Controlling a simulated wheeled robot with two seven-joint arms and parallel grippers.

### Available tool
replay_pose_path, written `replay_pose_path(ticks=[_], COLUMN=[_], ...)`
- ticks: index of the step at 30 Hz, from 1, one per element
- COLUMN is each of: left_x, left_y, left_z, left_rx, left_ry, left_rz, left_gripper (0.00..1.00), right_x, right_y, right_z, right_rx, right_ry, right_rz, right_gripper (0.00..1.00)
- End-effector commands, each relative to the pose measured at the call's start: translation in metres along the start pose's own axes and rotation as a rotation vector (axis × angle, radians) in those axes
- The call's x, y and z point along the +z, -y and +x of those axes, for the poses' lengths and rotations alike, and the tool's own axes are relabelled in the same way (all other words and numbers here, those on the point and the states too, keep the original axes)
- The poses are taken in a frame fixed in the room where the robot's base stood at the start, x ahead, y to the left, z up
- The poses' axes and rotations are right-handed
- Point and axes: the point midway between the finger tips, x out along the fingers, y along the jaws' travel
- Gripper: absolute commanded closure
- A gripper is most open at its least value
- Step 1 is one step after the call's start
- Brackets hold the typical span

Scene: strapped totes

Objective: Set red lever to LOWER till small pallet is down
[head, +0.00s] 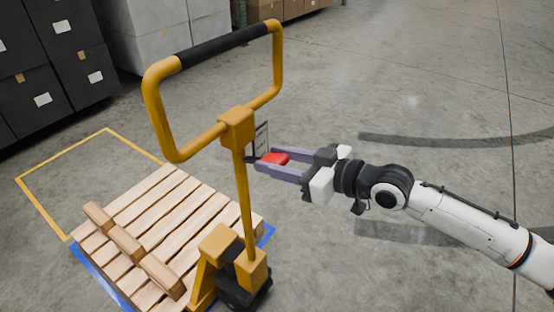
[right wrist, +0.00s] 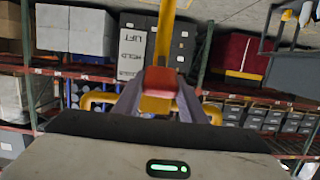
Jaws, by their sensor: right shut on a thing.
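The red lever (head: 275,158) sticks out to the right of the yellow pallet jack's post, just below the handle loop. My right gripper (head: 262,160) comes in from the right, with its two lilac fingers on either side of the lever, shut on it. In the right wrist view the red lever (right wrist: 160,82) sits between the fingertips, before a plate (right wrist: 135,48) reading LIFT and HOLD; other lettering is hidden. The small wooden pallet (head: 160,215) lies at the jack's foot; its height above the floor is hard to tell. My left gripper is out of view.
The pallet jack's handle loop (head: 278,60) rises above my gripper. A blue floor line (head: 90,272) shows around the pallet, and a yellow floor outline (head: 45,210) lies beyond. Dark totes (head: 60,60) stand at the back left. The floor at right is clear.

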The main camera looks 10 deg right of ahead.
Motion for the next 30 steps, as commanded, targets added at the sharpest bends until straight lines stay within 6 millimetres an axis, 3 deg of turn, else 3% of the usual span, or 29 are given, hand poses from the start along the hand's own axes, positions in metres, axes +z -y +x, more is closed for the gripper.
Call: replay_pose_path(ticks=[1,4,5,8,20,30], left_x=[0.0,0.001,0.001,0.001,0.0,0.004], left_y=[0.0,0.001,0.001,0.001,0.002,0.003], left_z=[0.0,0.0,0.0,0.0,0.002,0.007], left_rx=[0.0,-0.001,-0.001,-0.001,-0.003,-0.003], left_ry=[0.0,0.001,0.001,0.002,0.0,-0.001], left_rz=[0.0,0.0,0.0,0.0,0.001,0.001], left_gripper=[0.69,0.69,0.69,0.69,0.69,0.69], right_x=[-0.013,-0.013,-0.013,-0.011,-0.004,-0.002], right_y=[0.0,0.0,0.0,0.0,-0.001,-0.001], right_z=[0.0,0.0,0.0,0.0,-0.007,-0.065], right_rx=[0.0,0.0,0.0,0.0,0.002,0.002], right_ry=[-0.029,-0.029,-0.029,-0.026,-0.012,-0.011], right_rz=[-0.004,-0.004,-0.004,-0.004,-0.003,-0.005], right_gripper=[1.0,1.0,0.61,0.44,0.44,0.44])
